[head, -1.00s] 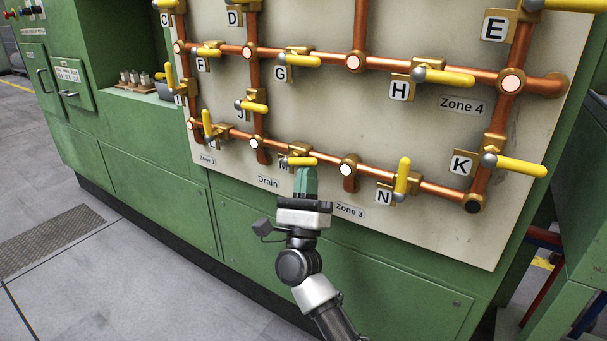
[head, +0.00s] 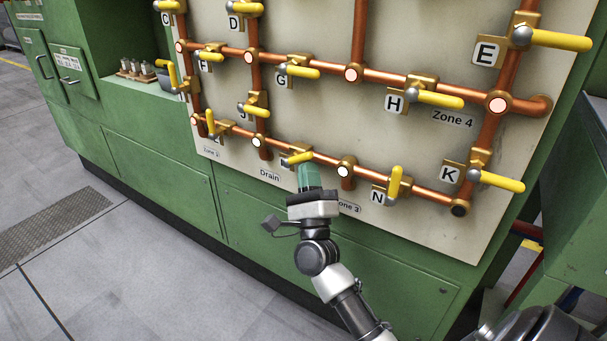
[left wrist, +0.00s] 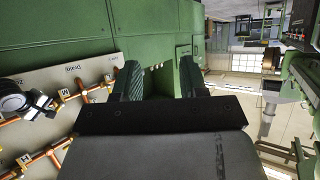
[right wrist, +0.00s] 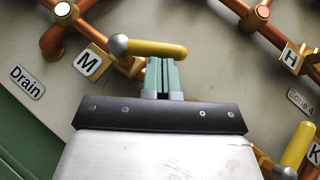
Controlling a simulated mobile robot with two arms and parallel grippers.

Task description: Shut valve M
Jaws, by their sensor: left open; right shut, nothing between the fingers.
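Valve M has a yellow lever (head: 298,158) with a grey ball end, on the lowest copper pipe of the panel. In the head view the lever tilts slightly up to the right, at an angle to its pipe. In the right wrist view the lever (right wrist: 155,48) lies nearly level, right of the M label (right wrist: 88,61). My right gripper (head: 308,168) is shut and empty, its fingertips (right wrist: 162,66) just below the lever's free end; contact seems likely but is hard to tell. My left gripper (left wrist: 160,72) is open and empty, away from valve M.
Valve N (head: 395,184) stands to the right on the same pipe, its lever upright. Valve G (head: 299,71) is above and valve H (head: 436,98) above right. A Drain label (head: 269,175) is below left. Open grey floor (head: 120,270) lies in front of the green cabinet.

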